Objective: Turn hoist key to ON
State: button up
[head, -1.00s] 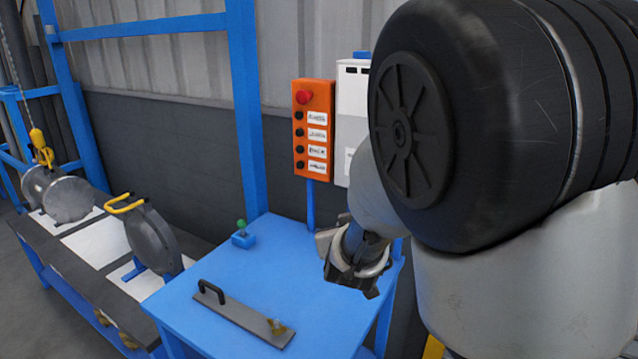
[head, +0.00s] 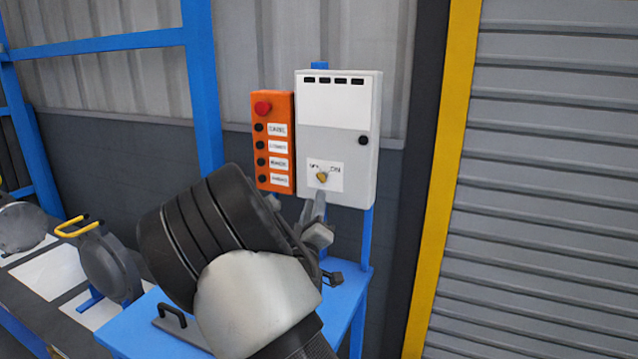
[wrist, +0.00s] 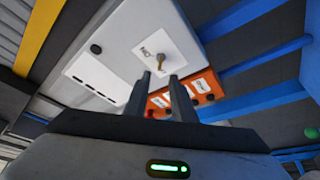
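The hoist key (head: 321,176) is a small brass key in a white label plate low on a grey-white control box (head: 337,120). ON is legible at the plate's right; the left marking is partly covered. The key also shows in the wrist view (wrist: 161,62), just beyond the fingertips. My gripper (head: 296,196) is in front of the box, below and left of the key. In the wrist view my gripper (wrist: 160,77) has its two fingers apart with nothing between them. The fingers appear clear of the key. Its exact turn angle is hard to tell.
An orange button panel (head: 274,142) with a red stop button adjoins the box's left side. A blue table (head: 343,300) stands below, with a black-handled plate (head: 170,320) on it. A yellow post (head: 440,180) and grey shutter are at right.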

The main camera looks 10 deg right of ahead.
aim_at(320, 180)
jog(key=x, duration=0.8)
jog(key=shift+w+d+r, duration=0.1)
jog(key=shift+w+d, duration=0.05)
jog(key=shift+w, duration=0.2)
grip_shut()
